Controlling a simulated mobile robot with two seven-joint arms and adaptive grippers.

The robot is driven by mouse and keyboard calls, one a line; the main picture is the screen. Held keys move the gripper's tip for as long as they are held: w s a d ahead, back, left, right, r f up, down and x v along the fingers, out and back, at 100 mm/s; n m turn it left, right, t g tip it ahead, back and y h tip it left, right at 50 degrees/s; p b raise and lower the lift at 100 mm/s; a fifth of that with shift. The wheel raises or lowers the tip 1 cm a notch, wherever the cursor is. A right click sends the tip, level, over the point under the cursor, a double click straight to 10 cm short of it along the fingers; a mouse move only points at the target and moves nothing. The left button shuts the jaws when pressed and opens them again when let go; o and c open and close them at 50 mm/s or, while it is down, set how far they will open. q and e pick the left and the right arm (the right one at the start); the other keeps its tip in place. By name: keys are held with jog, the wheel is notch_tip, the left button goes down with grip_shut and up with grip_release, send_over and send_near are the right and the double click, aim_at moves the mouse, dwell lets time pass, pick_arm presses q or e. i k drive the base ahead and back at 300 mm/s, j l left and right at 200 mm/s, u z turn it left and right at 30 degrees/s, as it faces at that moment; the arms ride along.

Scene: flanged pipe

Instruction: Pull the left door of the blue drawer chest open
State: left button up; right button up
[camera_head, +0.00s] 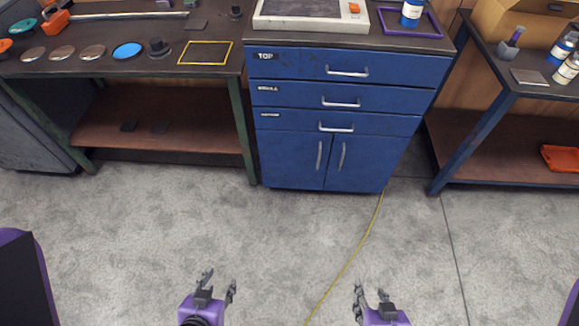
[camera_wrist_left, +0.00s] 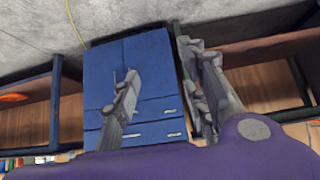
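The blue drawer chest (camera_head: 340,97) stands at the back, with three drawers above two doors. Its left door (camera_head: 291,160) is shut and has a vertical metal handle (camera_head: 319,155) near the middle seam. The right door (camera_head: 356,163) is also shut, with its own handle (camera_head: 341,156). My left gripper (camera_head: 219,279) is open and empty over the floor, well in front of the chest. My right gripper (camera_head: 371,293) is open and empty, also over the floor. In the left wrist view, the chest (camera_wrist_left: 145,60) appears upside down behind the open left fingers (camera_wrist_left: 160,92).
A workbench (camera_head: 120,75) with small discs and tools on top stands left of the chest. Another bench (camera_head: 520,85) with bottles stands to the right. A yellow cable (camera_head: 350,258) runs across the grey floor from the chest. The floor before the doors is otherwise clear.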

aim_at(291, 159)
jog(key=i+l, duration=0.15)
jog(key=l, duration=0.2)
jog(key=i+l, duration=0.1)
jog(key=l, duration=0.3)
jog(key=i+l, duration=0.15)
jog(key=l, duration=0.2)
jog(key=i+l, duration=0.15)
jog(key=l, duration=0.25)
jog(key=j+u, duration=0.05)
